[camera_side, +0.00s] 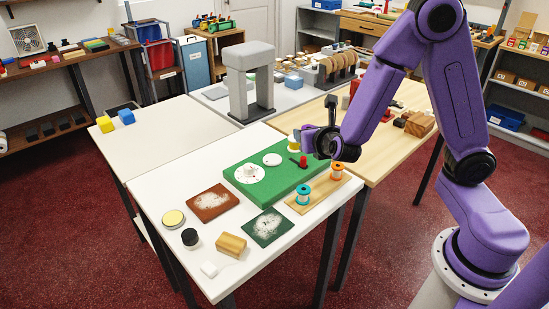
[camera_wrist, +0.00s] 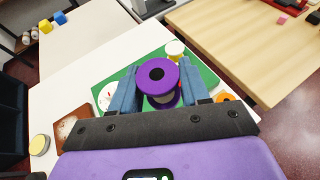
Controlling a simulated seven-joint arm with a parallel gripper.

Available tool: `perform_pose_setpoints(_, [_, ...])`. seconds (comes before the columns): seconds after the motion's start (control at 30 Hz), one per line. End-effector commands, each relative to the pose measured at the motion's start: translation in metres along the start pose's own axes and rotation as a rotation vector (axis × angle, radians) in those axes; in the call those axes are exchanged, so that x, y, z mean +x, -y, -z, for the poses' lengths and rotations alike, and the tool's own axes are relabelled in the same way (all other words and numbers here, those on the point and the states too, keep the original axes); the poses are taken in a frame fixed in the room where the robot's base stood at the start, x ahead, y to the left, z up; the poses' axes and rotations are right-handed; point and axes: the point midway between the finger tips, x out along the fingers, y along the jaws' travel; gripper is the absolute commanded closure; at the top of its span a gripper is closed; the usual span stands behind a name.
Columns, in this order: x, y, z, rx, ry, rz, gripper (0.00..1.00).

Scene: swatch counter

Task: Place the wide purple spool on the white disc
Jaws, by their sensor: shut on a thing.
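In the wrist view a purple spool (camera_wrist: 157,66) with a dark centre hole sits between the two blue-grey fingers of my gripper (camera_wrist: 158,88), which is shut on it. In the side view my gripper (camera_side: 322,143) is over the back right of the green board, and I cannot clearly make out the spool there. In the wrist view a white disc (camera_wrist: 105,97) is partly hidden by the left finger.
Teal (camera_side: 303,195) and orange (camera_side: 338,170) spools stand on a wooden strip at the board's right. A yellow-and-white spool (camera_wrist: 175,48) is behind. Brown (camera_side: 213,202) and dark green (camera_side: 264,227) mats lie in front.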

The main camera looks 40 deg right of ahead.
Motion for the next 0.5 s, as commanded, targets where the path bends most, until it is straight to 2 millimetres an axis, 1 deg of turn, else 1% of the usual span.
perform_pose_setpoints(0.07, [0.006,-0.005,-0.002,0.002,-0.001,0.001,0.83])
perform_pose_setpoints(0.17, [0.024,-0.011,-0.001,0.001,-0.002,0.004,0.83])
perform_pose_setpoints(0.5, [0.092,-0.041,0.004,0.001,-0.001,0.002,0.83])
